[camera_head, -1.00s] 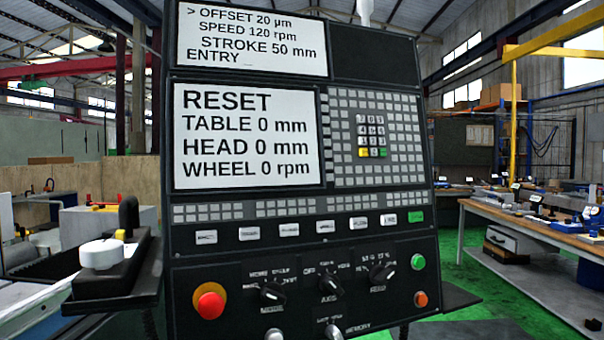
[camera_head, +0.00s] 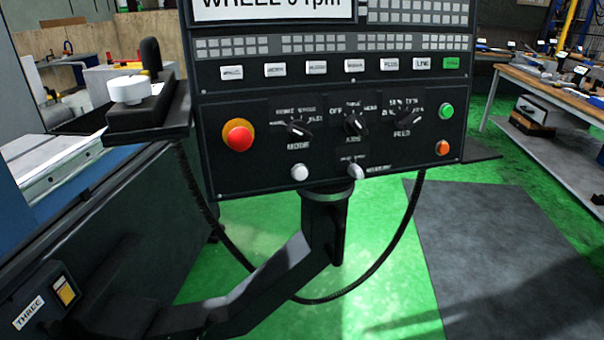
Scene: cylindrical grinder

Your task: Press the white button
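A round white button (camera_head: 299,172) sits low on the black control panel (camera_head: 255,182), below the mode knob and left of a small silver memory switch (camera_head: 355,171). Above it is a row of white rectangular keys (camera_head: 316,68), the right-most key green. A red emergency button on a yellow base (camera_head: 238,135) is at the left of the panel. A green button (camera_head: 446,110) and an orange button (camera_head: 442,147) are at the right. Neither of my grippers is in the view.
The panel stands on a dark jointed arm (camera_head: 270,285) with a hanging cable (camera_head: 385,255). A side box with a white handwheel (camera_head: 129,89) is at left, above the machine bed. A workbench (camera_head: 555,95) is at right. Green floor and a grey mat (camera_head: 510,230) are open.

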